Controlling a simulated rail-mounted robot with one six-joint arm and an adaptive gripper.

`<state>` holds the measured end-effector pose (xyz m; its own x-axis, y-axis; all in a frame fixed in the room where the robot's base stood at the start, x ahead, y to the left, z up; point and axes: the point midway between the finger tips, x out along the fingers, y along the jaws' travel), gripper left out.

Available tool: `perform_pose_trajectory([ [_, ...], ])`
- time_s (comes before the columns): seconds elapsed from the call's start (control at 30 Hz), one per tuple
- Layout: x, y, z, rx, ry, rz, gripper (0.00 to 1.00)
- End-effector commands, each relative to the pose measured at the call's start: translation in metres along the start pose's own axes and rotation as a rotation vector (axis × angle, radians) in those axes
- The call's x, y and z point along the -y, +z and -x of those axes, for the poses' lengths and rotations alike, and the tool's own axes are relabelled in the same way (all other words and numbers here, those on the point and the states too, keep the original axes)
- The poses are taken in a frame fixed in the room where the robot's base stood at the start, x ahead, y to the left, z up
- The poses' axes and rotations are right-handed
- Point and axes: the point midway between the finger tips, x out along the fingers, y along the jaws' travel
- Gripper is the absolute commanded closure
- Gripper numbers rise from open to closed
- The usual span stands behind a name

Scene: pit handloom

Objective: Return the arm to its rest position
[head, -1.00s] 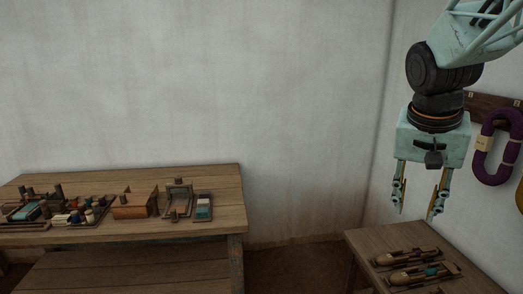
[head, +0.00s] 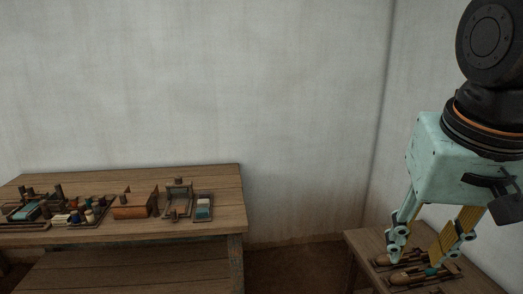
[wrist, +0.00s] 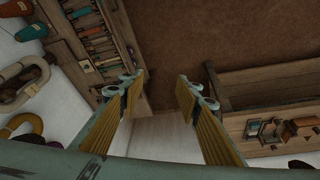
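My gripper (head: 423,254) hangs from my arm at the right of the head view, with its fingers pointing down. The fingers are apart with nothing between them. In the wrist view my gripper (wrist: 158,82) also shows open and empty, its yellow pads spread over the wall and brown floor. In the head view it appears in front of the small table at the right, hiding part of it. I cannot tell its exact height above that table.
The small table (head: 357,243) carries wooden shuttles (head: 408,278). A long workbench (head: 226,219) at the left holds trays, spools, a wooden box (head: 134,206) and small tools. In the wrist view, yarn hanks (wrist: 22,88) hang on the wall. The floor between the tables is clear.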

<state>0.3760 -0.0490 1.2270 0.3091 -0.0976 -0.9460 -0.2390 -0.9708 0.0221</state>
Motion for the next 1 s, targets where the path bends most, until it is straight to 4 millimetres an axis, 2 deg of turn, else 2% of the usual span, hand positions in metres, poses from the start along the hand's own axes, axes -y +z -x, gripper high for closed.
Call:
perform_pose_trajectory([
  [0.2, 0.009, 0.040, 0.012, -0.006, -0.034, 0.077, 0.69],
  [0.5, 0.019, 0.090, 0.020, -0.013, -0.079, 0.177, 0.69],
  [0.7, 0.022, 0.108, 0.022, -0.016, -0.096, 0.214, 0.69],
  [1.0, 0.022, 0.112, 0.023, -0.016, -0.099, 0.222, 0.69],
])
